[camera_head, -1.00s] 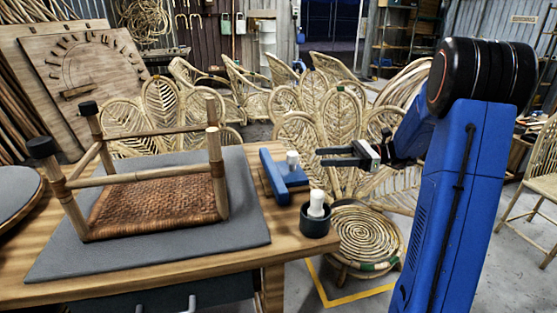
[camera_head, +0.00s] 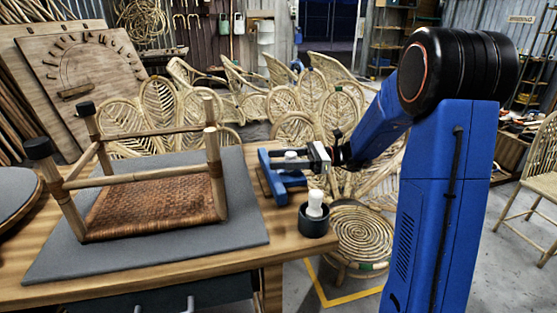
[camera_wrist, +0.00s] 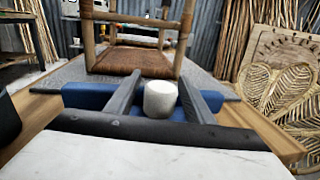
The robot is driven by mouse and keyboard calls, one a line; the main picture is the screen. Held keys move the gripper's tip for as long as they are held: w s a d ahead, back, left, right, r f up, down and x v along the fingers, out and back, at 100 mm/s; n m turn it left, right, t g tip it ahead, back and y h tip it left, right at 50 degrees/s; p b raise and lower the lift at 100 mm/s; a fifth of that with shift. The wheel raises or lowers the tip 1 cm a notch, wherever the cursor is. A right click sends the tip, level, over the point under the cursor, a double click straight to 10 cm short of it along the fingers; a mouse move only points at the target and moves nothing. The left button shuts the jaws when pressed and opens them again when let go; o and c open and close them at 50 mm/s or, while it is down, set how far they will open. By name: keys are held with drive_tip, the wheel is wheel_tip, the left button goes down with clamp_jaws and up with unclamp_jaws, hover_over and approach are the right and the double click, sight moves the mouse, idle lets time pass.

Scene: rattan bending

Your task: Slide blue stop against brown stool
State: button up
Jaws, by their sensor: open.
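The blue stop (camera_head: 268,178) lies on the right part of the wooden table, with a white knob (camera_head: 291,156) standing up from it. The brown stool (camera_head: 150,203) lies upturned on a grey mat, woven seat down and legs up, left of the stop. A gap of mat and table shows between them. My gripper (camera_head: 296,165) is open at the knob. In the wrist view the blue stop (camera_wrist: 88,96) spans the middle, and the white knob (camera_wrist: 160,99) stands between my two open fingers. Contact with the knob cannot be told.
A dark cup with a white piece (camera_head: 314,222) stands at the table's right edge, close to the stop. The grey mat (camera_head: 170,262) covers much of the table. Rattan chairs (camera_head: 310,105) stand behind, and a round rattan stool (camera_head: 360,240) is on the floor.

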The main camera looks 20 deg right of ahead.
sight(292, 174)
drive_tip(key=shift+a, duration=0.2)
clamp_jaws()
drive_tip(key=a, duration=1.3)
drive_tip(key=shift+a, duration=0.15)
unclamp_jaws()
drive_tip(key=s+d, duration=0.1)
drive_tip(key=d, duration=1)
drive_tip(key=s+d, duration=0.1)
drive_tip(key=d, duration=0.5)
drive_tip(key=shift+s, duration=0.3)
